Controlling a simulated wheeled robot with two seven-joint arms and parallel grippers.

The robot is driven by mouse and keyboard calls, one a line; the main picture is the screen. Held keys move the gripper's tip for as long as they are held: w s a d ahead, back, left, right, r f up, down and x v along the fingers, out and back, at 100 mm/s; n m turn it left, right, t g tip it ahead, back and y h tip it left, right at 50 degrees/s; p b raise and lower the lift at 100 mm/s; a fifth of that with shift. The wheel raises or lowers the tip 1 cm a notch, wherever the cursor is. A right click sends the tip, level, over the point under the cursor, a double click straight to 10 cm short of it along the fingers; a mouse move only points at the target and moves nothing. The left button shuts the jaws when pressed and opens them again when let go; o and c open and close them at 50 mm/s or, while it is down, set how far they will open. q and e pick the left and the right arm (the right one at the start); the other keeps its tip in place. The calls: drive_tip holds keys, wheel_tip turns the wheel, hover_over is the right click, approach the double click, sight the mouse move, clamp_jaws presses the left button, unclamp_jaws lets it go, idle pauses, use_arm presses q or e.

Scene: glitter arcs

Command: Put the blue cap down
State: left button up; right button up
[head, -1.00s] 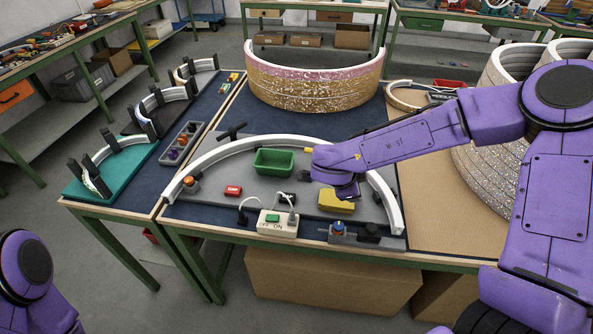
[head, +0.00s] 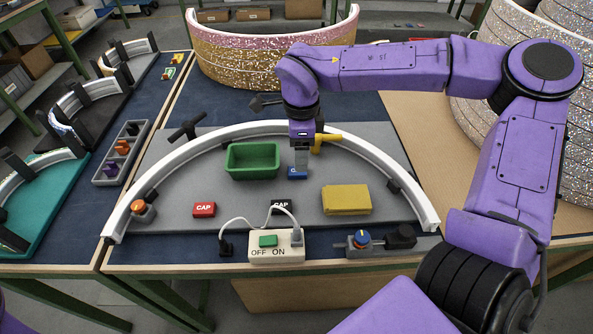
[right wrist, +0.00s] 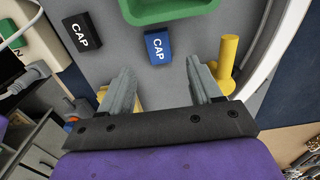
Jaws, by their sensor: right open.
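The blue cap (head: 297,174) lies on the grey board (head: 235,205), right of the green tray (head: 252,160). In the right wrist view the blue cap (right wrist: 158,46) shows its white CAP lettering, just beyond the fingertips and roughly midway between them. My right gripper (head: 300,165) points down at the cap, and its fingers hide part of it in the head view. In the right wrist view my right gripper (right wrist: 160,74) is open, with nothing held between its fingers. My left gripper is out of view.
A black cap (head: 281,207), a red cap (head: 204,209) and a folded yellow cloth (head: 346,199) lie nearby. A white arc (head: 200,148) curves around the board. A switch box (head: 276,247) with cables sits in front.

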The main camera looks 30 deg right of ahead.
wheel_tip(320, 180, down, 5)
drive_tip(key=shift+a+f, duration=0.1)
drive_tip(key=shift+a, duration=0.05)
clamp_jaws()
